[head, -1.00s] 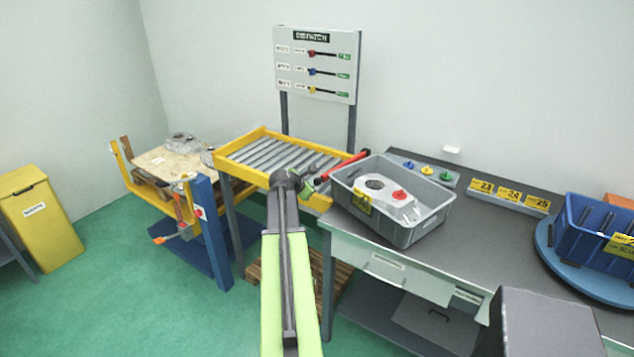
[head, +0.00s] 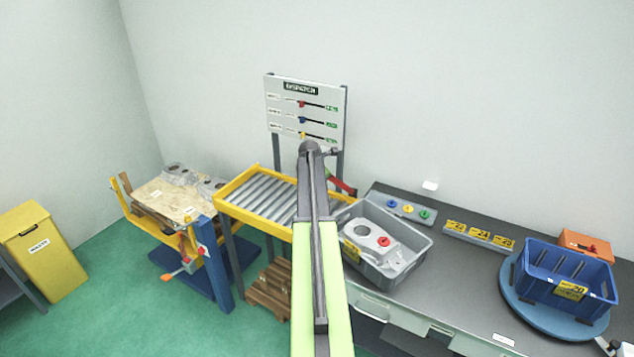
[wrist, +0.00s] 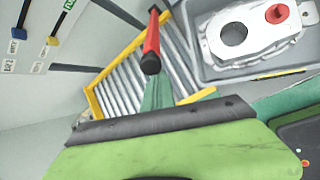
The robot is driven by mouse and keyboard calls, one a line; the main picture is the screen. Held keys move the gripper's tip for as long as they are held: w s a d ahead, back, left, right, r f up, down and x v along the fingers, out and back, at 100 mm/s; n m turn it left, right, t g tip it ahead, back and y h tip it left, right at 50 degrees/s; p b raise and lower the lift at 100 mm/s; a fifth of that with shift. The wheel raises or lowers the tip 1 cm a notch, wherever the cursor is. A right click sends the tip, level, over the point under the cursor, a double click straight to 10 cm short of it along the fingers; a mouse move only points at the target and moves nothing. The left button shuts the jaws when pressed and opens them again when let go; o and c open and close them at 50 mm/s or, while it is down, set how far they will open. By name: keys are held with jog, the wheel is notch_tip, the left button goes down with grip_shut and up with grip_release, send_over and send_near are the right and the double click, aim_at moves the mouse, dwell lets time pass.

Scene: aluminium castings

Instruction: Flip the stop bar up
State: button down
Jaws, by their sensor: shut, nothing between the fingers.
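The stop bar (head: 341,184) is a red bar at the right end of the roller conveyor (head: 262,188). In the head view it slopes up to the left, and its upper part is hidden behind my wrist. In the wrist view the red bar (wrist: 152,42) stands out over the rollers, with a dark round end facing the camera. My gripper (head: 335,152) is mostly hidden behind my wrist, up in front of the lower part of the dispatch board. It is shut and empty, and appears a little apart from the bar.
A grey tote (head: 412,262) with a metal casting (head: 371,243) stands on the bench, close right of the conveyor. The dispatch board (head: 280,92) with coloured sliders rises behind. A yellow-sided pallet stand (head: 130,207) is at left. A blue bin (head: 545,270) sits on a turntable at right.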

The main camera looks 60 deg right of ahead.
jog(key=d+r+p, duration=0.2)
jog(key=w+d+r+p, duration=0.1)
jog(key=d+r+p, duration=0.1)
jog(key=r, duration=0.1)
jog(key=shift+d+r, duration=0.15)
jog(key=shift+d, duration=0.05)
jog(key=shift+d+r+p, duration=0.3)
jog(key=shift+d+r, duration=0.05)
jog(key=shift+d, duration=0.25)
jog(key=p+v, duration=0.3)
jog(key=v, duration=0.1)
jog(key=shift+d+r+p, duration=0.1)
jog(key=shift+r+p, duration=0.05)
jog(key=shift+p, duration=0.2)
jog(key=s+a+f+b, duration=0.1)
jog(key=s+a, duration=0.2)
jog(key=a, duration=0.8)
jog(key=shift+s, duration=0.25)
jog(key=shift+a+f, duration=0.1)
